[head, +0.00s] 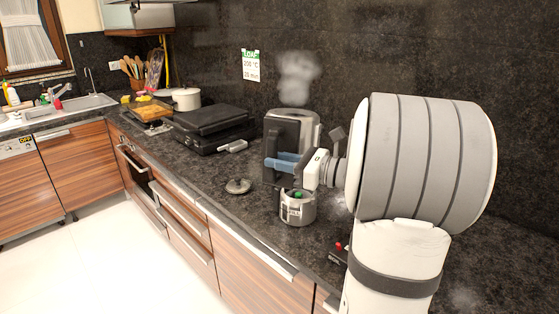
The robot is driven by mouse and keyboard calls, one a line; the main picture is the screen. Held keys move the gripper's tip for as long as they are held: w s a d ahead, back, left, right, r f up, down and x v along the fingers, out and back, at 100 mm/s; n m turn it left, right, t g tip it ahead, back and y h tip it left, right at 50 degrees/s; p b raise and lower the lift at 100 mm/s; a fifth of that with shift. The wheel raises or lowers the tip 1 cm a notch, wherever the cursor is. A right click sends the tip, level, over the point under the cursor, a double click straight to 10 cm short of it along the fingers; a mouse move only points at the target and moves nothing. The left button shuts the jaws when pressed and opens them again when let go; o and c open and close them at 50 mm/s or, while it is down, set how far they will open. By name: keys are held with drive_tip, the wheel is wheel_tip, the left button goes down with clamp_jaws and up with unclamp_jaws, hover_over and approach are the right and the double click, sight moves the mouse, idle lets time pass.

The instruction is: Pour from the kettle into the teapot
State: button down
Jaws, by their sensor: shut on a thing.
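The kettle (308,120), black and silver, stands out behind my gripper in the head view and looks roughly upright. White steam hangs above it. My gripper (283,162), with blue fingers, is shut on the kettle at its dark handle side. Whether the kettle's base touches the counter is hard to tell. The teapot (297,213) is a small steel pot with a dark label, standing on the counter in front of and below the gripper. It looks open at the top, with something green at its mouth. A round lid (238,186) lies on the counter to its left.
A black grill (212,127) stands left of the kettle. Farther left are a white pot (186,99), a cutting board (148,110) and a utensil holder. A small dark item with red (339,250) is near the counter's front edge. A note hangs on the wall.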

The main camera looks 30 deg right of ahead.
sight(280, 185)
drive_tip(key=f+b, duration=0.6)
drive_tip(key=f, duration=0.1)
drive_tip(key=shift+w, duration=0.2)
drive_tip(key=shift+f+n+b, duration=0.15)
drive_tip(key=shift+n+b, duration=0.25)
drive_tip(key=shift+b, duration=0.3)
drive_tip(key=shift+s+n+b, duration=0.1)
drive_tip(key=shift+n+b, duration=0.3)
drive_tip(key=shift+b, duration=0.2)
drive_tip(key=shift+r+p, duration=0.3)
drive_tip(key=shift+p, duration=0.2)
drive_tip(key=shift+s+a+f+m+p, duration=0.15)
drive_tip(key=shift+s+a+m+p, duration=0.2)
drive_tip(key=shift+m+p, duration=0.6)
drive_tip(key=shift+p, duration=0.35)
